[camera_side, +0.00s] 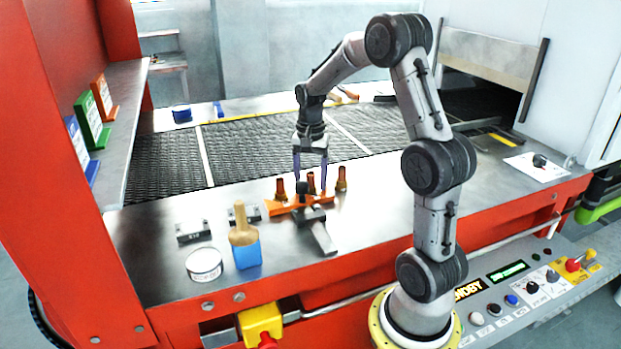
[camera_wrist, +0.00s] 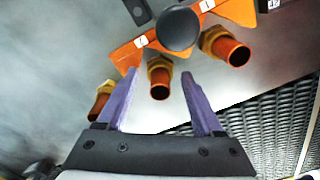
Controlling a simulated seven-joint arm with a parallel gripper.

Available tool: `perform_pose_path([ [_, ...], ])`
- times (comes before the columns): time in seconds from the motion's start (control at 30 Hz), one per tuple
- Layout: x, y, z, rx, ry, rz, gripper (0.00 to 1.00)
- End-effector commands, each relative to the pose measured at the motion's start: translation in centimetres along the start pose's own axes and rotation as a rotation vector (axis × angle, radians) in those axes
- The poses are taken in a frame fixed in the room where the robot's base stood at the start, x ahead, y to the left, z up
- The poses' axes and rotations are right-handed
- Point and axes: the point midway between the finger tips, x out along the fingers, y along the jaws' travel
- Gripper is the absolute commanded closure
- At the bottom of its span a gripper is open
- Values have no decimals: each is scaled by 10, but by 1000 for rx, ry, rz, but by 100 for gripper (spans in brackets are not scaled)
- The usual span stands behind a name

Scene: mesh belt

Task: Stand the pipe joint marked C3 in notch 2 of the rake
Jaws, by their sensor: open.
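The orange rake (camera_side: 290,207) lies on the steel table; in the wrist view its arm (camera_wrist: 125,54) carries small white labels too small to read. A black knob (camera_wrist: 177,27) covers part of it. Three copper-brown pipe joints stand in a row beside the rake: left (camera_side: 280,190), middle (camera_side: 311,184), right (camera_side: 341,180) in the side view. I cannot read a C3 mark on any. My gripper (camera_side: 310,168) is open and points down, its purple fingers either side of the middle joint. In the wrist view that joint (camera_wrist: 159,82) shows between the fingertips (camera_wrist: 158,74), apart from both.
A white tin (camera_side: 204,264), a blue block with a tan knobbed piece (camera_side: 245,252), and small black blocks (camera_side: 193,232) stand to the left. A grey bar (camera_side: 324,238) lies in front of the rake. The mesh belt (camera_side: 245,145) runs behind.

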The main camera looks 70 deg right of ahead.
Motion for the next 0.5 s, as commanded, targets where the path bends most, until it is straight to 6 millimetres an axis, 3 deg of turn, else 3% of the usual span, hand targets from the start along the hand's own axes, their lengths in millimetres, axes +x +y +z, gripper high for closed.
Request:
perform_pose_path([
  [0.23, -18, -1, -1, 0, 4, -4, 31],
  [0.5, -72, -1, -1, 0, 5, -4, 31],
])
